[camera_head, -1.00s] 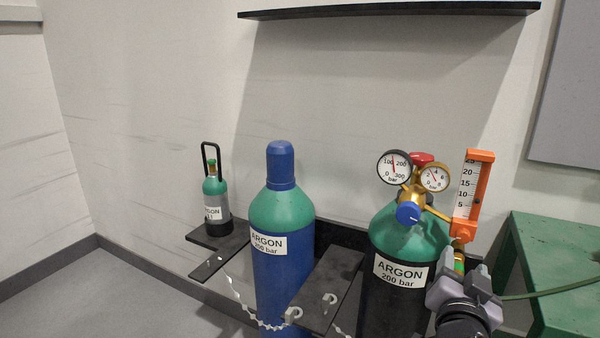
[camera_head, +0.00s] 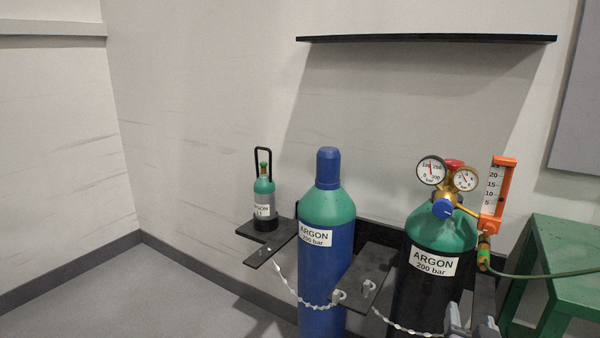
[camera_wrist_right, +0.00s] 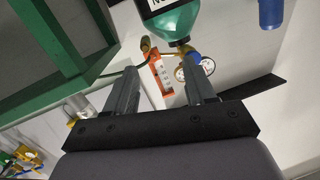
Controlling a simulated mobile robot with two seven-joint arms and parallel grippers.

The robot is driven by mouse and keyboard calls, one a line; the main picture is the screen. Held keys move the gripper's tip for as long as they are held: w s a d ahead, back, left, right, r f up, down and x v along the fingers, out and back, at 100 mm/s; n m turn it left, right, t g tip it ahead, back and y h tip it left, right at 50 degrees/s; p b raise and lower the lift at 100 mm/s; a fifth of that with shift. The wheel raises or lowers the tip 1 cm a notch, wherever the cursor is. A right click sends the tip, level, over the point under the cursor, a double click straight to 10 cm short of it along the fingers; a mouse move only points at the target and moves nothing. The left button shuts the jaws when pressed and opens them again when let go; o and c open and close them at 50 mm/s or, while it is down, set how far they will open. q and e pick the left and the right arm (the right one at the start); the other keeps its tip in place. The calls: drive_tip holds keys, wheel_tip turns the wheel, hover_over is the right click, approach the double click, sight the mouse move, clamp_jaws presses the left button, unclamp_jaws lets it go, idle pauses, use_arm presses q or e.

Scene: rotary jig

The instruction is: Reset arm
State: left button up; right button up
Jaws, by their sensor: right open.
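My right gripper (camera_head: 472,325) shows at the bottom edge of the head view, low in front of the black argon cylinder (camera_head: 425,300). It is open and empty. In the right wrist view its two fingers (camera_wrist_right: 162,92) stand apart, with the orange flowmeter (camera_wrist_right: 158,72) and the gauges seen beyond them. The black cylinder has a green shoulder and carries a brass regulator with two round gauges (camera_head: 447,175), a blue knob (camera_head: 445,208) and the orange flowmeter (camera_head: 497,195). A hose (camera_head: 540,275) leaves below the flowmeter. My left gripper is not in view.
A blue argon cylinder (camera_head: 322,270) stands to the left, with a chain (camera_head: 300,298) across it. A small cylinder (camera_head: 264,200) sits on a black ledge (camera_head: 260,233). A green table (camera_head: 565,250) is at the right. A black shelf (camera_head: 430,39) hangs above.

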drive_tip(key=s+a+f+n+g+y+p, duration=0.2)
drive_tip(key=s+a+f+n+y+p, duration=0.2)
drive_tip(key=s+f, duration=0.3)
drive_tip(key=s+a+f+n+g+y+p, duration=0.2)
drive_tip(key=s+a+f+n+y+p, duration=0.2)
drive_tip(key=s+f, duration=0.4)
drive_tip(key=s+n, duration=0.1)
drive_tip(key=s, duration=0.3)
drive_tip(key=shift+f+g+y, duration=0.25)
drive_tip(key=shift+g+y, duration=0.05)
drive_tip(key=shift+g, duration=0.1)
drive_tip(key=shift+w, duration=0.1)
